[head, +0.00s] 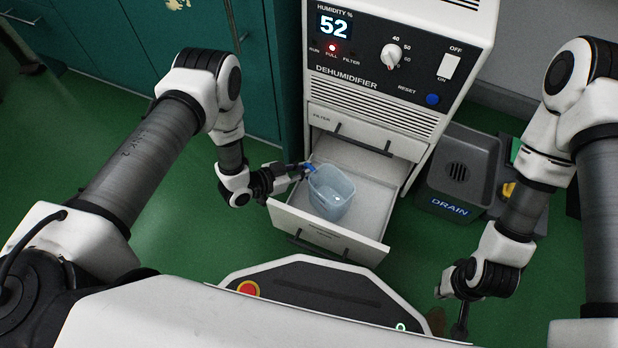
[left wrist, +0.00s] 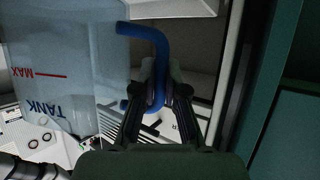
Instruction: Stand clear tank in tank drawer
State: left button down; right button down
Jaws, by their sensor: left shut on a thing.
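The clear tank (head: 331,192) is a pale, see-through bucket with a blue handle. It is upright in the open tank drawer (head: 370,248) at the foot of the dehumidifier; I cannot tell whether its base touches the drawer floor. My left gripper (head: 304,170) reaches over the drawer's left side and is shut on the tank's blue handle. In the left wrist view, the fingers (left wrist: 158,100) close around the handle (left wrist: 160,45), and the tank (left wrist: 65,70) shows MAX and TANK markings. My right gripper (head: 459,330) hangs at the lower right, apart from the drawer; its fingers are too unclear to judge.
The dehumidifier (head: 395,60) reads 52 and its red FULL lamp is lit. A filter drawer (head: 365,135) sits shut above the open one. A dark drain basin (head: 458,170) stands to the right. Teal cabinets (head: 255,70) stand at the left. Green floor lies clear left of the drawer.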

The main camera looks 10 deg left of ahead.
pick_arm(q)
notch_tip(320, 180, down, 3)
jog(key=shift+r+b, duration=0.1)
jog(key=shift+b, duration=0.5)
jog(key=shift+r, duration=0.15)
jog(key=c, duration=1.2)
grip_release()
